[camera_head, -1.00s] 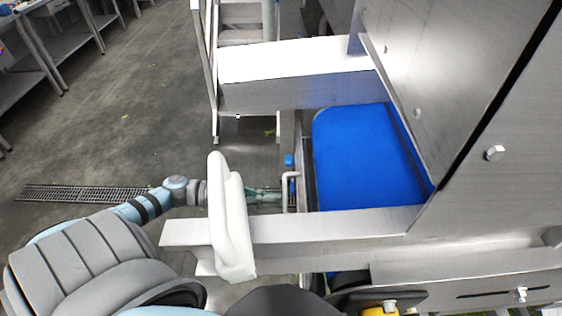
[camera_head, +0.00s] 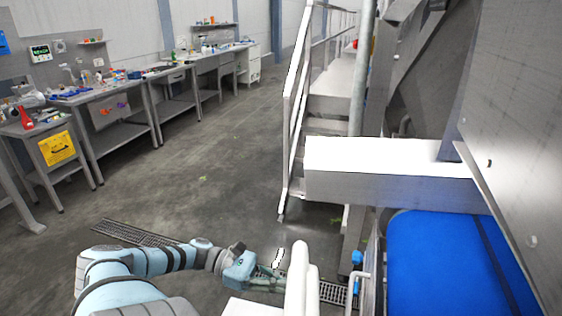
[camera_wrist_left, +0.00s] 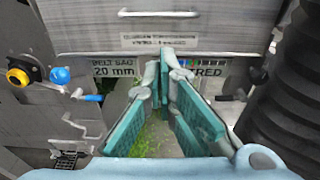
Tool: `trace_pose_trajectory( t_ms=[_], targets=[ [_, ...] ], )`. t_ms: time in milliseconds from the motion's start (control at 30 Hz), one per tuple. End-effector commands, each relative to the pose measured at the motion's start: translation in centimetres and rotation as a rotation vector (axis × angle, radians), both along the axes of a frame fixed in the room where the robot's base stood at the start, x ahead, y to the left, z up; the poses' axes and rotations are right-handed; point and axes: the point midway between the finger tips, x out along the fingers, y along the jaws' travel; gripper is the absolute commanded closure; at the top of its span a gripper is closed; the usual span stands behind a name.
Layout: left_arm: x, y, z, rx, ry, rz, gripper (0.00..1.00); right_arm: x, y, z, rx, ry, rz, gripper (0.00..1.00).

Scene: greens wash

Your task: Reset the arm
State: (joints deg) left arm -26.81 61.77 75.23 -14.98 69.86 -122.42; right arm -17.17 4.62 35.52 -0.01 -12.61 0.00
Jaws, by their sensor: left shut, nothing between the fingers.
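My left arm comes in from the left in the head view. Its gripper (camera_head: 266,284) is low in the picture, left of a white rounded part that partly hides it. In the left wrist view the teal fingers (camera_wrist_left: 165,78) come together at their tips, shut with nothing held. They point at a metal machine front with labels reading "20 mm" and "RED". Bits of green (camera_wrist_left: 150,140) show below the fingers. My right gripper is not in view.
A blue belt (camera_head: 445,262) lies in the steel machine at right, below a steel beam (camera_head: 395,190). Metal stairs (camera_head: 325,105) stand behind. Workbenches (camera_head: 110,97) with small items line the left wall. The floor (camera_head: 200,185) between is open, with a drain grate (camera_head: 130,233).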

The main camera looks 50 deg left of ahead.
Motion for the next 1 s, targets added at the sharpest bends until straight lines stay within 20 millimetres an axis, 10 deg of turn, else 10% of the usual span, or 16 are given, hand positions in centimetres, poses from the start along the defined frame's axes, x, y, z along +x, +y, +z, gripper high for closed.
trace_pose_trajectory(
  t_ms=[400,567,667,800,967,1000],
  targets=[
    [-0.6,0.8,0.3,-0.011,0.014,0.004,1.0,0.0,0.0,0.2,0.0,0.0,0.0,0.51],
    [1.8,3.9,-2.1,-0.172,0.356,0.24,1.0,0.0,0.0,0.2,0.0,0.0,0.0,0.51],
    [2.9,11.6,-7.9,-0.496,0.722,0.721,1.0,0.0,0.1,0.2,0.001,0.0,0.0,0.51],
    [-3.7,19.6,-19.8,-1.221,1.009,1.426,1.0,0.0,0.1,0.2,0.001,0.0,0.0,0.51],
    [-16.2,17.0,-32.6,-1.953,1.025,2.024,1.0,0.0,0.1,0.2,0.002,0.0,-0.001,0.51],
    [-19.1,14.5,-35.2,2.066,-0.992,-2.122,1.0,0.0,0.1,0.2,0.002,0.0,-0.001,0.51]
  ],
)
